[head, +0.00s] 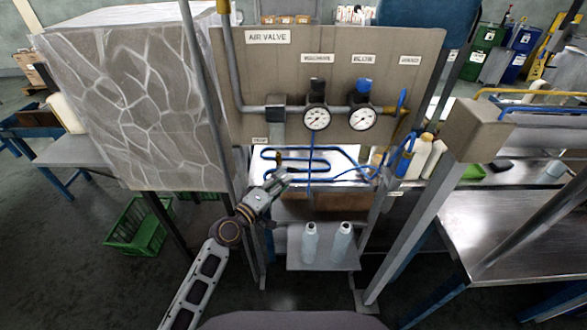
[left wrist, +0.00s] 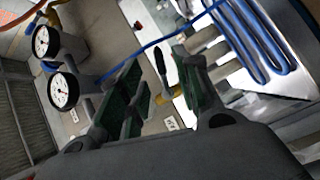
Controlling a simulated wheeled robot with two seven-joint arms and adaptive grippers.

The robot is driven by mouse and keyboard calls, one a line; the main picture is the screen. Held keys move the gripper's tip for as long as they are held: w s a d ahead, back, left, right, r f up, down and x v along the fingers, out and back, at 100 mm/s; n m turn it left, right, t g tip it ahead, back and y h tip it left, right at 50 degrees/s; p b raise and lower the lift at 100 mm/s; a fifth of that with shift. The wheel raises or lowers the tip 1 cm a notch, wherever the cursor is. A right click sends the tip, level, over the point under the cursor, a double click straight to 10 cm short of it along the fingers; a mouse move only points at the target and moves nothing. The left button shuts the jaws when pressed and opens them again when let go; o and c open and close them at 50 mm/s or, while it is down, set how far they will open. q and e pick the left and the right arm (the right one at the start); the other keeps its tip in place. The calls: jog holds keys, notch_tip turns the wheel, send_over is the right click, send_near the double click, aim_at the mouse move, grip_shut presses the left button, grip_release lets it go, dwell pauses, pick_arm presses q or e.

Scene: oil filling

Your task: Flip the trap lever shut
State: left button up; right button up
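In the left wrist view, a small lever with a black handle (left wrist: 160,64) sticks out beside a yellow fitting (left wrist: 172,92); it looks like the trap lever, though I read no label on it. My left gripper (left wrist: 158,88) is open, with its green-padded fingers on either side of the lever and fitting. I cannot tell whether they touch. In the head view, my left gripper (head: 281,180) is below the valve board (head: 385,85), under the metal block at its lower left. The lever cannot be made out there. My right gripper is out of view.
Two gauges (head: 316,118) (head: 362,119) sit on the board. A blue hose (head: 311,165) hangs and coils beside my left gripper. Two pale bottles (head: 310,243) (head: 342,243) stand on a low shelf. Grey posts flank the board; a steel table (head: 510,215) is at right.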

aim_at(293, 169)
pick_arm(q)
jog(key=shift+p+x, duration=0.35)
jog(key=shift+x, duration=3.1)
jog(key=shift+c, duration=0.2)
grip_shut()
